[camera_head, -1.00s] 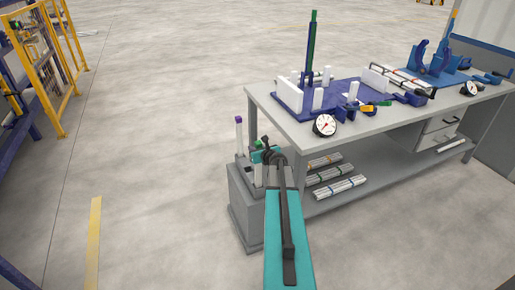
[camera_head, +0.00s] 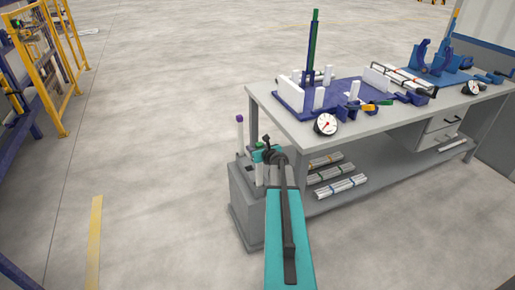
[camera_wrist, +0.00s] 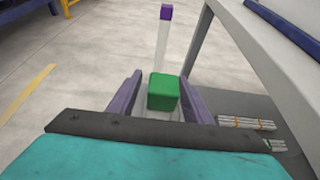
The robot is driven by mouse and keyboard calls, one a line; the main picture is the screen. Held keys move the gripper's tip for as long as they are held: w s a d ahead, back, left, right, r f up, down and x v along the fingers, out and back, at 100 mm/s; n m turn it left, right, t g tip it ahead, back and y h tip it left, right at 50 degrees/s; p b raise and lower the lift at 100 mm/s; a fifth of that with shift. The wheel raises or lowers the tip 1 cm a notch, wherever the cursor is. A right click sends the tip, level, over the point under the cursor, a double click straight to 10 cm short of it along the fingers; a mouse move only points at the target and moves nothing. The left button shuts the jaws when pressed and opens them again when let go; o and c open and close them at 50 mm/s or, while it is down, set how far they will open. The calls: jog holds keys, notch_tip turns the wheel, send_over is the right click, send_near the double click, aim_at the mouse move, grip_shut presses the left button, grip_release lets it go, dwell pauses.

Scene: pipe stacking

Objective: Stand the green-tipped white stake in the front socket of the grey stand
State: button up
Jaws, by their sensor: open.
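The green-tipped white stake shows in the wrist view as a green block (camera_wrist: 164,92) between my jaws, its shaft mostly hidden below the tip. In the head view its green tip (camera_head: 258,146) shows by my gripper, with white shaft below, over the grey stand (camera_head: 245,205). The stake looks upright at the stand; whether it is seated in a socket, and which one, I cannot tell. My gripper (camera_wrist: 160,76) is open, with purple fingers on either side of the green tip. A gap shows at the left finger; the right finger is very close to or touching the tip.
A purple-tipped white stake (camera_head: 240,133) stands upright at the stand's far left; it also shows in the wrist view (camera_wrist: 163,38). The workbench (camera_head: 335,133) is close on the right, with several bars (camera_head: 340,187) on its lower shelf.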

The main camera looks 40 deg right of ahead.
jog(key=b+v, duration=0.1)
jog(key=v, duration=1.2)
jog(key=shift+s+a, duration=0.15)
jog(key=shift+s, duration=0.15)
dwell(1.1)
